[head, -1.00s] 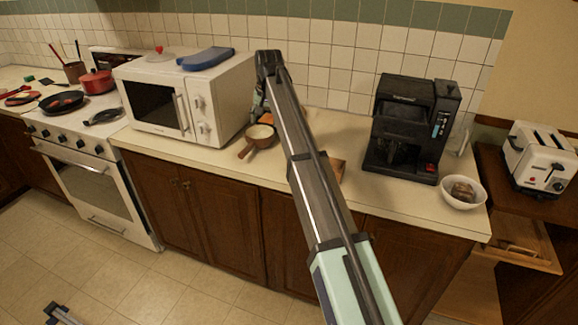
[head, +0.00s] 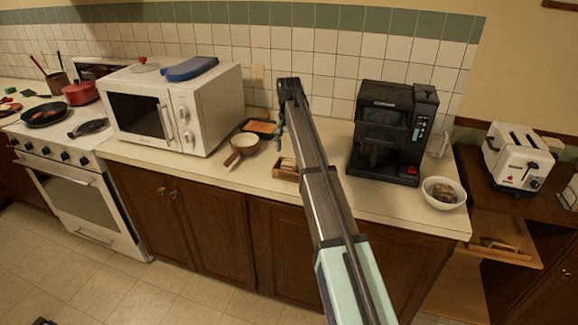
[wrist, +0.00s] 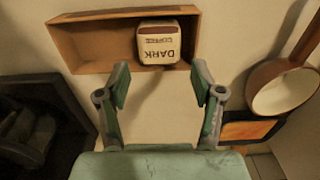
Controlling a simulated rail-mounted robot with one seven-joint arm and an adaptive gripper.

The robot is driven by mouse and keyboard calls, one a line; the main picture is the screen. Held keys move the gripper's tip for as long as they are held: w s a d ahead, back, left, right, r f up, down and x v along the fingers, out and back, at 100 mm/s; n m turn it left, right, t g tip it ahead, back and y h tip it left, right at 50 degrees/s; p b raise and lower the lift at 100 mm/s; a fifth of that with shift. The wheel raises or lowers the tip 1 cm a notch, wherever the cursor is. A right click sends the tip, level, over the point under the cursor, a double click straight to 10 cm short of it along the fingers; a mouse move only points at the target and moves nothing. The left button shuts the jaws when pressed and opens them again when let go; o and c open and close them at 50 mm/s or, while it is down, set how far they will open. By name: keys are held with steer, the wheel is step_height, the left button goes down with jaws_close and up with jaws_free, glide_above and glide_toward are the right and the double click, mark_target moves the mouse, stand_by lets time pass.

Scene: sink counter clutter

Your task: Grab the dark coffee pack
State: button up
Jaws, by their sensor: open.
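The dark coffee pack (wrist: 158,44) is a small pale block with a brown top, and its "DARK COFFEE" label reads upside down in the wrist view. It sits in an open wooden box (wrist: 95,62), against the box's near side. My gripper (wrist: 160,84) is open and empty, its two teal fingers spread just short of the box and pack, apart from them. In the head view the wooden box (head: 284,174) is on the counter, partly hidden by my arm, with the pack (head: 288,163) small in it. Part of my gripper (head: 281,122) shows beside the arm.
A brown-handled pan (head: 244,144) and an orange-topped dark item (head: 262,127) lie left of the box, beside the microwave (head: 172,105). A black coffee machine (head: 388,135) and a white bowl (head: 444,193) stand to the right. Bare counter (head: 225,172) runs along the front.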

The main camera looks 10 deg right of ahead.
mark_target(289, 162)
steer(key=shift+f, duration=1.35)
steer(key=shift+s+f+p, duration=0.1)
steer(key=shift+f+p, duration=1.2)
steer(key=shift+f, duration=1.25)
steer(key=shift+c, duration=0.4)
steer(key=c, duration=0.5)
